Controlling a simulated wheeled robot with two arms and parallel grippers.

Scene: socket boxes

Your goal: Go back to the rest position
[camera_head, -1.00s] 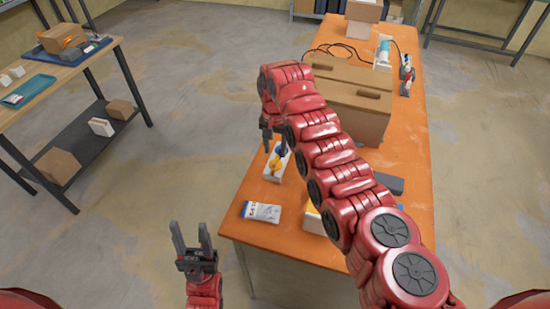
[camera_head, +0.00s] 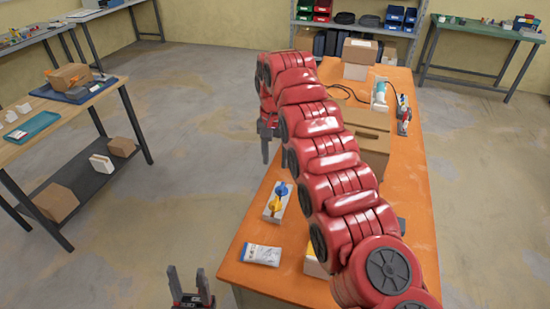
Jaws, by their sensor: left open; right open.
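My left gripper (camera_head: 190,285) is at the bottom of the view, left of the orange table (camera_head: 245,225). Its two fingers point up, spread apart and empty. My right arm reaches over the table, and its gripper (camera_head: 267,145) hangs down at the table's left edge. That gripper is partly hidden by the arm, and I see nothing held in it. A white socket box (camera_head: 269,211) with blue and yellow parts lies on the table below the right gripper, apart from it.
A white and blue packet (camera_head: 261,255) lies near the table's front left corner. A cardboard box (camera_head: 372,140) is partly hidden behind my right arm. A wooden workbench (camera_head: 68,117) stands at the left. Open floor (camera_head: 185,150) lies between bench and table.

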